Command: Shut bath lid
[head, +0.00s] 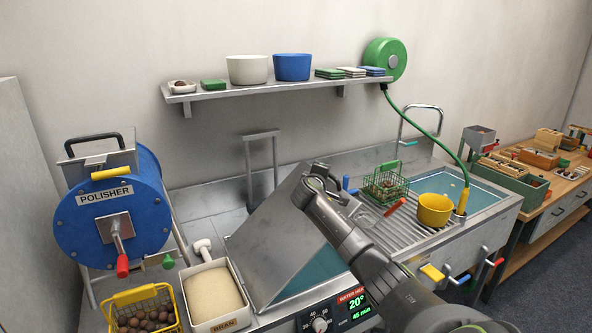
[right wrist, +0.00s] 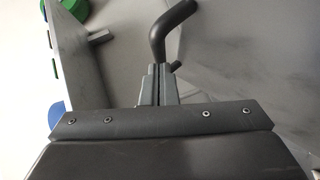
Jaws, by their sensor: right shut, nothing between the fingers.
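The bath lid (head: 270,230) is a grey metal panel, tilted up and partly open over the bath. Blue-green water (head: 322,268) shows in the bath under its right side. My right gripper (head: 322,178) is at the lid's upper edge in the head view, with my arm passing in front of the bath. In the right wrist view its fingers (right wrist: 157,85) are shut and empty. A dark bent handle (right wrist: 170,32) is just beyond the fingertips; whether they touch it I cannot tell. My left gripper is out of view.
The bath's control panel (head: 338,311) reads 20° and 45 min. A bran tub (head: 211,324) and a yellow basket of chestnuts (head: 129,298) stand left of the bath. A blue polisher (head: 80,237) stands further left. A draining sink with a green basket (head: 386,184) and yellow bowl (head: 434,211) is right.

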